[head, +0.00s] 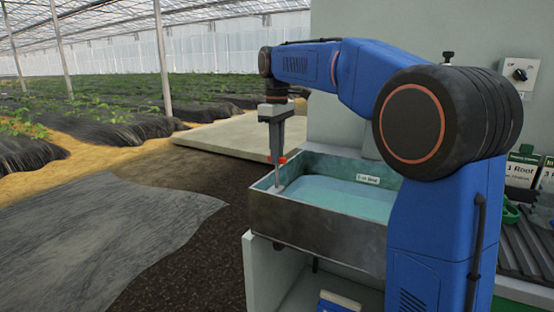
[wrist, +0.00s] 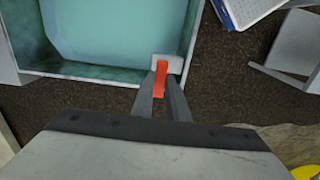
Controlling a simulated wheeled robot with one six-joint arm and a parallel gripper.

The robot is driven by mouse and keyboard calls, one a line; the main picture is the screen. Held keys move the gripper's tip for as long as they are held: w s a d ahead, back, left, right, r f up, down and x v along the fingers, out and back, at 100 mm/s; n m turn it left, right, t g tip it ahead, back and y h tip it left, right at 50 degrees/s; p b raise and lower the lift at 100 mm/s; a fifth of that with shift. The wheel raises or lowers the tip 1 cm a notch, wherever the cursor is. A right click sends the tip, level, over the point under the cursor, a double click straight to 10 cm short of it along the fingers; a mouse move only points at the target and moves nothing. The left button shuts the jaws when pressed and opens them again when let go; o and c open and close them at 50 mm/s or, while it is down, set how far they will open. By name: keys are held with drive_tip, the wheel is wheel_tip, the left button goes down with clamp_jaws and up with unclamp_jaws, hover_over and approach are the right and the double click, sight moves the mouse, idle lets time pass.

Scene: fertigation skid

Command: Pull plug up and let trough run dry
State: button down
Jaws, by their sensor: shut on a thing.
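The trough (head: 315,232) is a grey metal basin on a pale stand, holding turquoise liquid (head: 340,196). My gripper (head: 276,157) points down over its left end. It is shut on the plug's orange grip (wrist: 160,78), which sits between the two fingers in the wrist view. The stem's lower end and the drain are hidden, so I cannot tell if the plug is seated.
A small label (head: 367,179) is on the trough's back wall. A wall switch (head: 520,75) and containers (head: 522,168) are at the right. A blue-and-white object (head: 338,302) lies below the trough. Dark ground and a grey sheet (head: 100,240) lie open to the left.

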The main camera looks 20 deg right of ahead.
drive_tip(key=shift+r, duration=1.05)
drive_tip(key=c, duration=1.7)
unclamp_jaws()
wheel_tip(320, 180, up, 12)
drive_tip(key=s+d+f+m+t, duration=0.1)
drive_tip(key=s+d+f+m, duration=0.1)
drive_tip(key=s+f, duration=0.55)
drive_tip(key=s+d+f+m+t, duration=0.1)
drive_tip(key=s+d+f+m, duration=0.2)
drive_tip(key=s, duration=0.8)
drive_tip(key=s+f+m+t, duration=0.1)
drive_tip(key=s+f, duration=0.5)
drive_tip(key=f, duration=0.2)
drive_tip(key=s+d+f+m+t, duration=0.1)
drive_tip(key=s+f, duration=0.5)
drive_tip(key=f, duration=0.2)
drive_tip(key=s+d+f+m, duration=0.1)
drive_tip(key=s+f+m, duration=0.1)
drive_tip(key=s+f, duration=0.4)
drive_tip(key=shift+s+f+t, duration=0.15)
drive_tip(key=shift+f+t, duration=0.05)
drive_tip(key=shift+f, duration=0.45)
drive_tip(key=shift+s+f+t, duration=0.1)
drive_tip(key=shift+f+t, duration=0.1)
drive_tip(key=shift+f, duration=0.45)
